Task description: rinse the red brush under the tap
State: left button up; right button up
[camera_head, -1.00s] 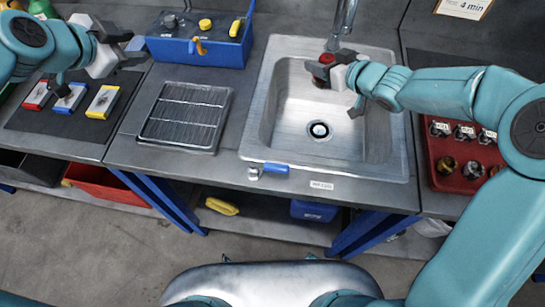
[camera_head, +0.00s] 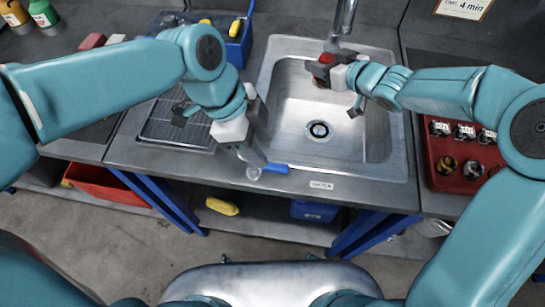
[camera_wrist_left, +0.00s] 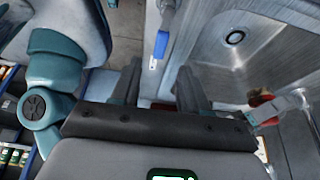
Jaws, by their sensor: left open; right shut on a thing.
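The red brush (camera_head: 321,73) is held by my right gripper (camera_head: 331,76), which is shut on it over the back left of the sink, below the tap (camera_head: 343,18). The gripper hides much of the brush. Red also shows in the left wrist view at the brush (camera_wrist_left: 260,98). No water is visible from the tap. My left gripper (camera_head: 256,150) is open and empty above the sink's front left corner. Just beyond its fingers is the blue lever (camera_head: 276,168) on the bench's front edge, also in the left wrist view (camera_wrist_left: 161,44).
The steel sink (camera_head: 350,125) has a drain (camera_head: 318,130) in its floor. A wire drying rack (camera_head: 160,132) lies left of the sink, partly behind my left arm. A blue caddy (camera_head: 240,45) stands behind it. A red tray (camera_head: 437,165) with several parts sits at the right.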

aim_at(276, 166)
pick_arm(q)
jog(key=x, duration=0.6)
jog(key=shift+d+f, duration=0.15)
jog(key=shift+f, duration=0.2)
